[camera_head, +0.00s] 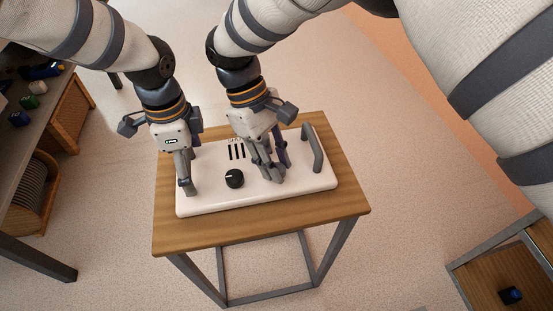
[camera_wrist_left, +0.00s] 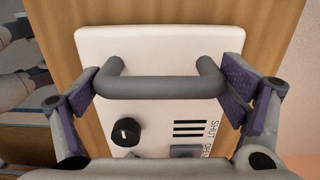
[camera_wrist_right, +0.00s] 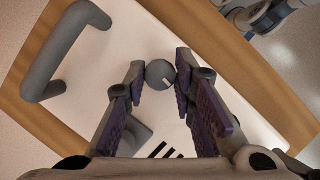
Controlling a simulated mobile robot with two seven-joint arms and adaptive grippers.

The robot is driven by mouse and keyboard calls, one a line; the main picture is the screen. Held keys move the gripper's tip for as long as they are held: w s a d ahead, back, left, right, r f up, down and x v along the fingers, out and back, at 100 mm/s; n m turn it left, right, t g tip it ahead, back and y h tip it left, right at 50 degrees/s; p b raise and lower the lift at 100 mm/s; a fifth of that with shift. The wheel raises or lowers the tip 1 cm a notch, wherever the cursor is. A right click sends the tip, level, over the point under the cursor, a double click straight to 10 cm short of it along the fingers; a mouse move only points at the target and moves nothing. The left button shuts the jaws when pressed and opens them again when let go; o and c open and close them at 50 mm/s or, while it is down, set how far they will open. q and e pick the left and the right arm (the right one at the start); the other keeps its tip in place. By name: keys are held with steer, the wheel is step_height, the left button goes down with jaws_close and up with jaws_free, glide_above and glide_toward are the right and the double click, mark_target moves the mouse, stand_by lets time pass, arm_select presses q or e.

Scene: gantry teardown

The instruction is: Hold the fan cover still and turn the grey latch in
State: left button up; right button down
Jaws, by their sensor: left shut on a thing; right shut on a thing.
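The fan cover (camera_head: 212,203) is a white panel with rounded corners, lying flat on a wooden table. My left gripper (camera_head: 186,188) is at its left end. In the left wrist view, the grey bar handle (camera_wrist_left: 160,87) spans between that gripper's fingers, which are shut on it at its two ends. My right gripper (camera_head: 270,178) points down at the cover right of the black knob (camera_head: 234,178). In the right wrist view, its fingertips are shut on the round grey latch (camera_wrist_right: 160,74), which shows a pale mark. The fingers hide the latch in the head view.
A second grey handle (camera_head: 314,150) stands at the cover's right end. Black slots (camera_head: 237,152) and SHUT and OPEN lettering (camera_wrist_left: 213,138) are near its middle. The wooden table (camera_head: 255,225) has a bare front strip. A shelf unit (camera_head: 60,120) stands left.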

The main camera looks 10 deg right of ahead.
steer(key=shift+n+t, duration=0.3)
steer(key=shift+n, duration=0.3)
steer(key=c, duration=1.3)
jaws_free()
steer(key=shift+c, duration=0.2)
steer(key=v, duration=1.2)
steer(key=shift+a, duration=0.1)
